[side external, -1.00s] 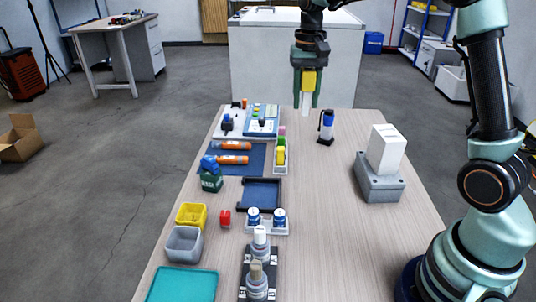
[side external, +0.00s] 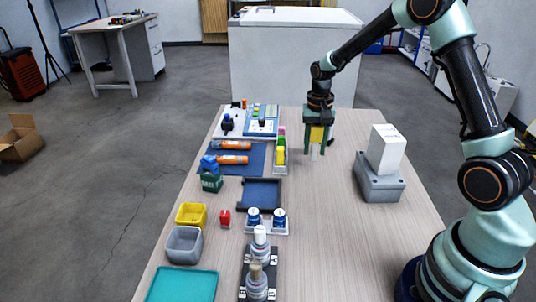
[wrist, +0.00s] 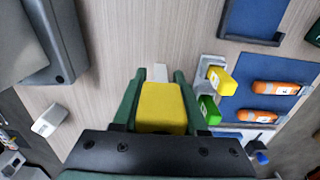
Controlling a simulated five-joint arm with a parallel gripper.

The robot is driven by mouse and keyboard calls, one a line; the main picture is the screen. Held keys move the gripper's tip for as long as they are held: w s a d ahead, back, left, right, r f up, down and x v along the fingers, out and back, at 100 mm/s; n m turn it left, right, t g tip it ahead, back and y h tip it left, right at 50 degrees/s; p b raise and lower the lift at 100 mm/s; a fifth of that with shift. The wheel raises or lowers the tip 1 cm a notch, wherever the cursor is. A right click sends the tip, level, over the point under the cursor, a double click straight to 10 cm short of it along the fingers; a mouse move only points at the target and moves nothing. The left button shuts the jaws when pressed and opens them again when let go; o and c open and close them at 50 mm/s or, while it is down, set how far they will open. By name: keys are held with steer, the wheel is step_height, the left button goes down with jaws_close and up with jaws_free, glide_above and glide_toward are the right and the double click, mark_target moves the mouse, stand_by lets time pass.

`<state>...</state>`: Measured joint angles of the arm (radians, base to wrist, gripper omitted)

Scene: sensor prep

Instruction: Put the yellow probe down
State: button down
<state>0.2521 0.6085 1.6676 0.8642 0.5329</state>
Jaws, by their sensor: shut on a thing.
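The yellow probe (side external: 317,134) is a yellow block with a white lower end. My gripper (side external: 316,150) is shut on it, one green finger on each side, and holds it upright over the far part of the table. Its white end is low, close to the tabletop; I cannot tell whether it touches. In the wrist view the yellow probe (wrist: 160,107) sits between the fingers of my gripper (wrist: 157,85), with its white end beyond them.
The white rack (side external: 280,172) with coloured pieces is just left of my gripper. A grey holder (side external: 380,188) with a white box (side external: 386,150) stands to the right.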

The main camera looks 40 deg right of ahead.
mark_target(313, 159)
steer(key=shift+f, duration=2.4)
steer(key=shift+f, duration=0.1)
steer(key=shift+c, duration=2.2)
jaws_free()
